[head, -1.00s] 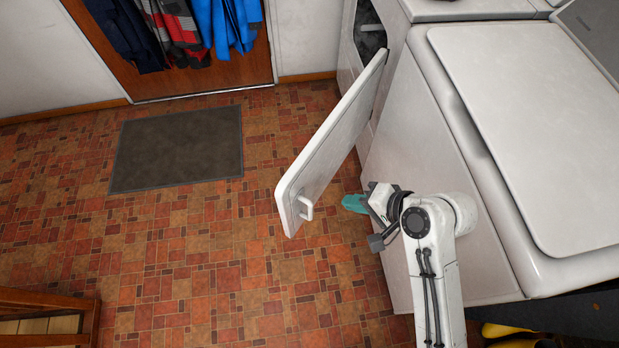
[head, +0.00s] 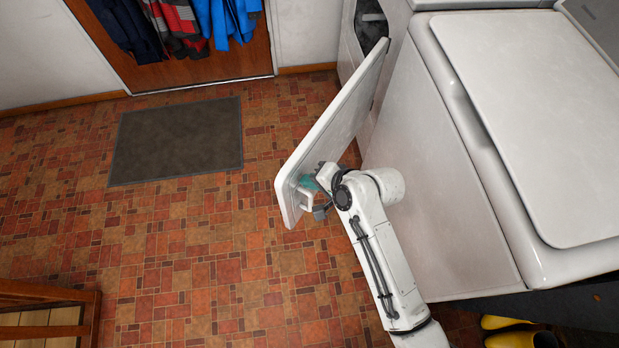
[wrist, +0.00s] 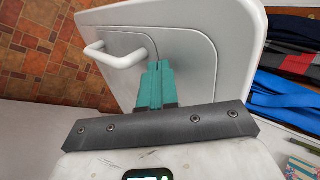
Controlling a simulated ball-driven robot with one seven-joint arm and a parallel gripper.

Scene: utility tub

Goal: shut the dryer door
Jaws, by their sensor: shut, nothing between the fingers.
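The white dryer door (head: 335,130) stands swung open from the dryer (head: 376,75) at the back, its dark drum opening partly showing. The door's handle (head: 306,199) is near its free edge; in the wrist view the white loop handle (wrist: 121,55) is left of my fingers. My gripper (head: 312,184) is at the door near the handle. In the wrist view its teal fingers (wrist: 157,70) are shut together with nothing between them, pointing at the door's panel (wrist: 195,57) beside the handle. I cannot tell whether the fingertips touch the panel.
A white top-lidded machine (head: 530,110) stands at the right, close to my arm. A grey mat (head: 178,140) lies on the open brick-patterned floor (head: 200,250). Yellow boots (head: 520,338) and a wooden frame (head: 50,295) are near the bottom. Coats (head: 175,25) hang at the back.

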